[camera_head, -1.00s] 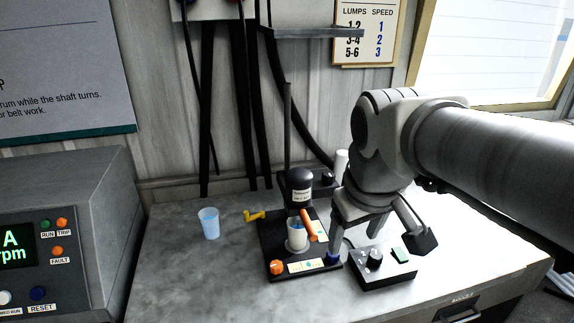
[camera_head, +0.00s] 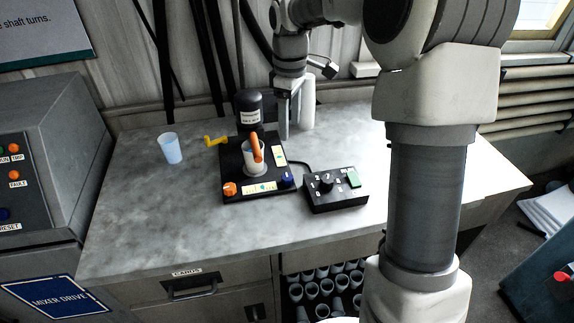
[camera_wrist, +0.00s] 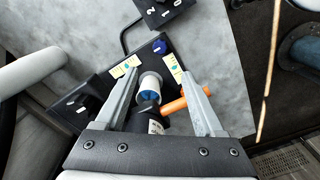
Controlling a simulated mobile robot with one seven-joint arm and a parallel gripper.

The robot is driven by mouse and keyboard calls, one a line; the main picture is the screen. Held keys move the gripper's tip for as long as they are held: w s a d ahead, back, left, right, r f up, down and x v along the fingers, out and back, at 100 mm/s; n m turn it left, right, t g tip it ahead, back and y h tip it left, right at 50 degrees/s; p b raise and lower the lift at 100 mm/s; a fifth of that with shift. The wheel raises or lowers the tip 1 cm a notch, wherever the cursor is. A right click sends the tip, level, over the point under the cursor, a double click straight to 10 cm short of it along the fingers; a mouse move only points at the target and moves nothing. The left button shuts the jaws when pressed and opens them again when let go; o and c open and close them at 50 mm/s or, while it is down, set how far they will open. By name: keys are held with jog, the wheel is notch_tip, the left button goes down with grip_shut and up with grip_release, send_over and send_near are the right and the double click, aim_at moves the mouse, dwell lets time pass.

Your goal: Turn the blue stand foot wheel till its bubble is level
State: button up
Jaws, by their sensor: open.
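The blue stand foot wheel (camera_head: 287,180) is at the front right corner of the disperser's black base (camera_head: 233,165). It also shows in the wrist view (camera_wrist: 159,46), beyond my fingertips and clear of them. One pale level strip with a green vial (camera_head: 259,188) lies along the base's front edge, another (camera_head: 280,155) on its right side. The bubbles are too small to read. An orange foot wheel (camera_head: 230,189) is at the front left corner. My gripper (camera_wrist: 160,71) is open and empty, raised at the back right of the stand.
A white cup with blue contents (camera_wrist: 150,84) and an orange handle (camera_head: 256,147) sit on the base. The black control box (camera_head: 335,195) is close right of the blue wheel. A blue cup (camera_head: 170,148) and yellow crank (camera_head: 215,141) are left. The front counter is clear.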

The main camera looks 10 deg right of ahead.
aim_at(289, 177)
notch_tip(289, 177, down, 17)
jog(key=shift+f+b, duration=0.2)
jog(key=shift+b, duration=0.8)
grip_shut()
